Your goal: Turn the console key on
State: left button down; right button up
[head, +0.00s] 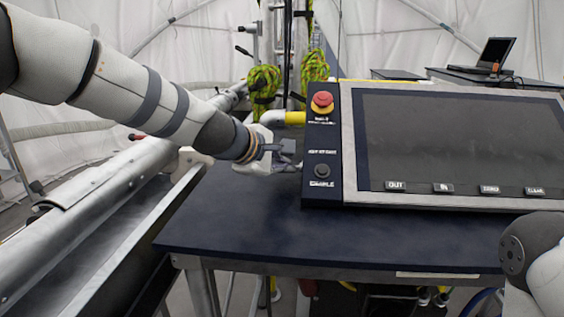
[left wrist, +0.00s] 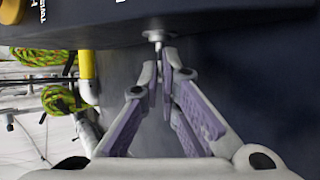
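The console (head: 348,150) is a dark panel with a large grey screen, standing on a dark blue table. The console key (left wrist: 155,37) is a small silver piece sticking out of the console's side in the left wrist view. My left gripper (head: 293,158) is at the console's left side. In the left wrist view my left gripper (left wrist: 160,75) has its fingertips close together around the key's stem, and they hide its outer end. In the head view I cannot make out the key. My right gripper is out of view; only part of that arm shows at lower right.
A red emergency button (head: 322,101) and a black knob (head: 322,171) sit on the console's left strip. The table (head: 270,225) is bare in front. A metal rail (head: 95,195) runs along the left. Green ropes (head: 263,82) hang behind, and a laptop (head: 494,55) stands at back right.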

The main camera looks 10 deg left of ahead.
pick_arm(q)
jog(key=shift+s+a+f+m+t, duration=0.1)
jog(key=shift+f+m+t, duration=0.25)
jog(key=shift+t, duration=0.65)
jog(key=shift+t+h+b, duration=0.3)
jog(key=shift+t+b, duration=0.05)
jog(key=shift+t, duration=0.35)
jog(key=shift+r, duration=0.1)
jog(key=c, duration=1.8)
grip_release()
jog(key=shift+s, duration=0.1)
jog(key=v, duration=1.1)
jog(key=shift+s+a, duration=0.15)
jog(key=shift+s, duration=0.25)
